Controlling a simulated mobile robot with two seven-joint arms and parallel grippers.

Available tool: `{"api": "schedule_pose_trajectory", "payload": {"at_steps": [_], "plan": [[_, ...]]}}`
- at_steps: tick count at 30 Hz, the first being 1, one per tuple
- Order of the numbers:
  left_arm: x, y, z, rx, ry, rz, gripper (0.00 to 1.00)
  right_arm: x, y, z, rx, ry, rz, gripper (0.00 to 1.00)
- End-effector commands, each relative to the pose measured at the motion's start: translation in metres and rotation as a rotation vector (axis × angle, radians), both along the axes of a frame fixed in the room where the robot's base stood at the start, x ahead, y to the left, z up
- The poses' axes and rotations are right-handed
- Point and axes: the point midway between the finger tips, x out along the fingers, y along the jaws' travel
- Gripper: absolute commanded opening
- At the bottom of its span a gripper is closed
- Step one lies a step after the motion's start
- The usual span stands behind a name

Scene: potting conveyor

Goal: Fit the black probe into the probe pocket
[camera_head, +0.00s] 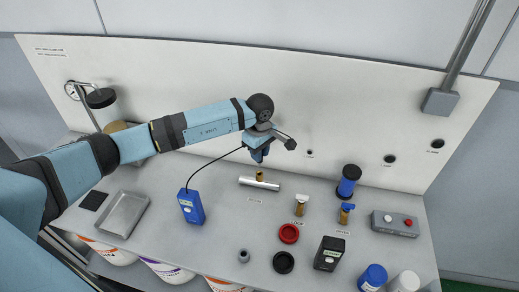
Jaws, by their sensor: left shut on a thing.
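My left gripper (260,155) hangs above the bench in front of the white back panel, pointing down. It is shut on the black probe, which is mostly hidden by the fingers and wrist. A thin black cable runs from the gripper to the blue handheld meter (191,206) on the bench. Below the gripper lies a silver pipe (260,185) with a short upright brass fitting (259,175). The fitting may be the probe pocket; I cannot tell for sure. The gripper is above the fitting and apart from it. My right gripper is not in view.
A metal tray (110,229) lies left. Bench between meter and pipe is clear.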

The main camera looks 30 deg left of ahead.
Motion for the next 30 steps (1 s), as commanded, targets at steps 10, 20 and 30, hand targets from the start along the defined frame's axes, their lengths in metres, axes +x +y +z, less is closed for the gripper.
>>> {"api": "schedule_pose_trajectory", "payload": {"at_steps": [10,20,30], "plan": [[0.0,0.0,-0.018,0.001,0.0,0.001,0.0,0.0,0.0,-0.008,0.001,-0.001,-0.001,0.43],[0.0,0.0,-0.022,0.0,0.0,0.0,0.0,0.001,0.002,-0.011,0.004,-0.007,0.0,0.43],[0.0,0.0,-0.022,0.0,0.0,0.0,0.0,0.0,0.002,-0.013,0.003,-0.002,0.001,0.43]]}}
